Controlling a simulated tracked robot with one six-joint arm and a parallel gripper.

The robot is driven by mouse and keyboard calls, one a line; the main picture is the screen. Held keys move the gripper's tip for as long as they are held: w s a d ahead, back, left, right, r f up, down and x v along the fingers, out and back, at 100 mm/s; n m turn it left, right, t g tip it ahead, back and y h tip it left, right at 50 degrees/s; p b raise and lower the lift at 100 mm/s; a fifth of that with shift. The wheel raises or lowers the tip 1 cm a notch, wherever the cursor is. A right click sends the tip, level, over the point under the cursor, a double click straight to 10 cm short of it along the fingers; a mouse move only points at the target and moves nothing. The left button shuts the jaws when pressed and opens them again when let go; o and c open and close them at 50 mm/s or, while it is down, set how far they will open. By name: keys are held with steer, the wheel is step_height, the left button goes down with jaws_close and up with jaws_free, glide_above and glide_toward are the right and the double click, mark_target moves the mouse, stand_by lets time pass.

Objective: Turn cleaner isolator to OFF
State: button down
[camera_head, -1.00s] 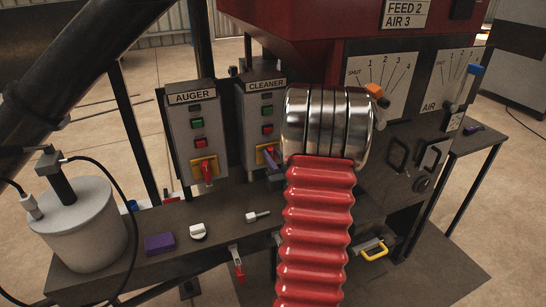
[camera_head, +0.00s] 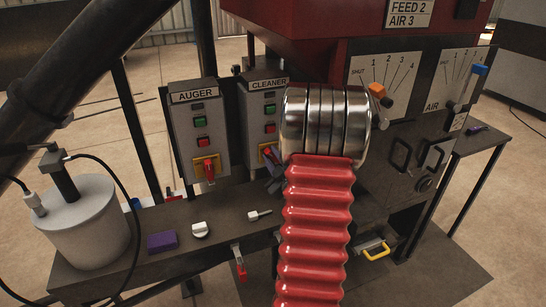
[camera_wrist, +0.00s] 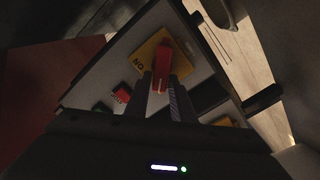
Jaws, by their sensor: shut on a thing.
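The cleaner isolator is a red handle (camera_wrist: 162,69) on a yellow plate (camera_wrist: 147,51), with ON lettered beside the handle in the wrist view. In the head view its yellow plate (camera_head: 262,155) sits low on the grey CLEANER box (camera_head: 254,112), partly hidden by my arm. My gripper (camera_wrist: 164,82) is shut on the red handle, one dark finger on each side. In the head view my gripper (camera_head: 272,166) is at the handle, mostly hidden behind my red and chrome arm. The handle's exact angle is hard to read.
The AUGER box (camera_head: 197,135) stands left of the CLEANER box, with its own red isolator handle (camera_head: 209,171). The bench (camera_head: 185,255) holds a grey canister (camera_head: 82,225), a purple block (camera_head: 162,242) and a white knob (camera_head: 200,230). An orange-handled lever (camera_head: 378,91) is to the right.

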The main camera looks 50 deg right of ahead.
steer(key=n, duration=0.3)
steer(key=f+n, duration=0.1)
steer(key=n, duration=0.2)
steer(key=f+n, duration=0.1)
steer(key=n, duration=0.2)
steer(key=shift+w+a, duration=0.1)
steer(key=shift+a, duration=0.2)
steer(key=shift+d+n, duration=0.1)
steer(key=shift+n, duration=0.2)
steer(key=c, duration=1.8)
jaws_free()
steer(key=shift+o, duration=0.8)
steer(key=shift+r, duration=0.1)
